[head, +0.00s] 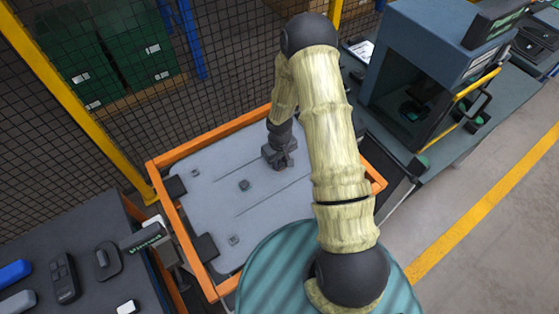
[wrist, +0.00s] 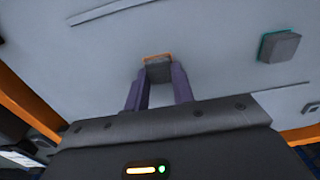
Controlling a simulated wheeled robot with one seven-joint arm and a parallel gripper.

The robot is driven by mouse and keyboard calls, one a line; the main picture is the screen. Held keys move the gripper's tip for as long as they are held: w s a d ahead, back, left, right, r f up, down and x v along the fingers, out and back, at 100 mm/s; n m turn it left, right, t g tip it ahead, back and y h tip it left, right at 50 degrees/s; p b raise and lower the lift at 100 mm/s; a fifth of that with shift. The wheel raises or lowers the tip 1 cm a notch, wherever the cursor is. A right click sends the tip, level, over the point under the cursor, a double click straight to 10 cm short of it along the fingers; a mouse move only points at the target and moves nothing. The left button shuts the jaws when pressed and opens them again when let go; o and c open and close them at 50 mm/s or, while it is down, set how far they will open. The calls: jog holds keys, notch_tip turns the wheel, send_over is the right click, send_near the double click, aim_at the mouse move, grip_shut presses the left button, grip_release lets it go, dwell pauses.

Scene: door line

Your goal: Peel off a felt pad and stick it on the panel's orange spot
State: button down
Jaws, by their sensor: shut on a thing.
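The panel (head: 215,200) is a large light grey sheet lying in an orange frame. My gripper (head: 279,158) is over its upper right part and points down at it. In the wrist view my gripper (wrist: 159,73) has its two purple fingers shut on a small dark grey felt pad (wrist: 159,70). The orange spot (wrist: 158,55) shows as a thin orange outline right at the pad's far edge, with the pad covering most of it. I cannot tell whether the pad touches the panel. In the head view the spot and pad are hidden by my gripper.
A dark square block with a teal edge (wrist: 279,46) sits on the panel to the right. Dark clamps (head: 205,246) hold the panel's left edge. A dark bench (head: 80,240) stands left, a blue-grey machine (head: 425,50) right, and mesh fencing behind.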

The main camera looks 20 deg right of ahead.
jog(key=c, duration=1.1)
grip_release()
jog(key=shift+r, duration=0.1)
notch_tip(320, 180, up, 17)
jog(key=b, duration=0.3)
